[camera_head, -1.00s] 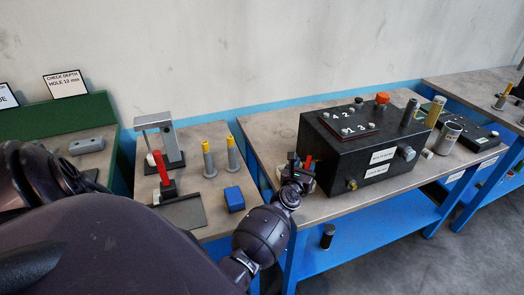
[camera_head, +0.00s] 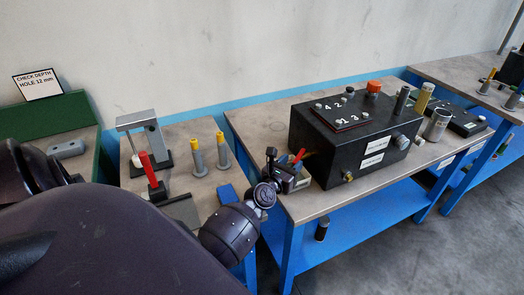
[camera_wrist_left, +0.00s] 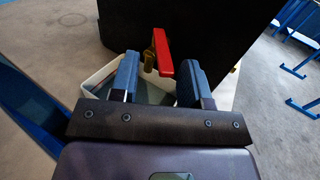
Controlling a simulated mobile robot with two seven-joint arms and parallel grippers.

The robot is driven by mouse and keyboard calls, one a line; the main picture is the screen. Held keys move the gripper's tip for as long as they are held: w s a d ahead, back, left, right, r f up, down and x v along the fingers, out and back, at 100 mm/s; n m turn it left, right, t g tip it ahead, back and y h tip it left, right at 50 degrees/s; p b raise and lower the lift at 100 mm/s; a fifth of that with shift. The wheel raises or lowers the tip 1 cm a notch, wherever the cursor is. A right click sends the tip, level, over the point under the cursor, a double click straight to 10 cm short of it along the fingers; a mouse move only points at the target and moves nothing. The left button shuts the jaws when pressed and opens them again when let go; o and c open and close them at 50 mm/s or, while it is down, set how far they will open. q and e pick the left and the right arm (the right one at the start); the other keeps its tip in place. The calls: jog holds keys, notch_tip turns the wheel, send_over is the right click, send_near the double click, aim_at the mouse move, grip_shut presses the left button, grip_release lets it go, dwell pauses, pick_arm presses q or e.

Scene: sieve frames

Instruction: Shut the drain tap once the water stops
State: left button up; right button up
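The drain tap shows as a red lever (camera_wrist_left: 162,52) with a brass body (camera_wrist_left: 149,62) at the near left end of a black box (camera_head: 310,150). The lever also shows in the head view (camera_head: 299,156). My left gripper (camera_wrist_left: 160,66) is open, its two blue-grey fingers apart, with the lever between and just beyond the tips. I see no clear contact. In the head view my left gripper (camera_head: 285,178) is small and partly hidden by its own wrist. A white-rimmed container (camera_wrist_left: 97,82) is below the tap. No water stream is discernible. My right gripper is out of view.
Another bench at left holds a red-handled clamp (camera_head: 150,170) and yellow-topped posts (camera_head: 197,157).

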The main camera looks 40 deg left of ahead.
pick_arm(q)
jog(key=s+d, duration=0.1)
jog(key=s, duration=0.7)
jog(key=s+d+f+m+g+h+b, duration=0.1)
jog(key=s+f+m, duration=0.4)
jog(key=m, duration=0.5)
jog(key=s+d+f+m+g+b, duration=0.2)
jog(key=s+d+f+m+b, duration=0.1)
jog(key=m, duration=0.8)
jog(key=s+d+f+m+g+h+b, duration=0.1)
jog(key=s+d+f+m+g+b, duration=0.1)
jog(key=s+d+f+m, duration=0.2)
notch_tip(320, 180, down, 4)
jog(key=s+m, duration=0.3)
jog(key=m, duration=0.3)
jog(key=shift+d+m+h, duration=0.15)
jog(key=shift+m+h, duration=0.15)
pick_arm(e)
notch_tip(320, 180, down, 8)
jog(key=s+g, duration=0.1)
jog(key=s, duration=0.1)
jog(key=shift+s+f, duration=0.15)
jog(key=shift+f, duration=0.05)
pick_arm(q)
jog(key=shift+c, duration=0.3)
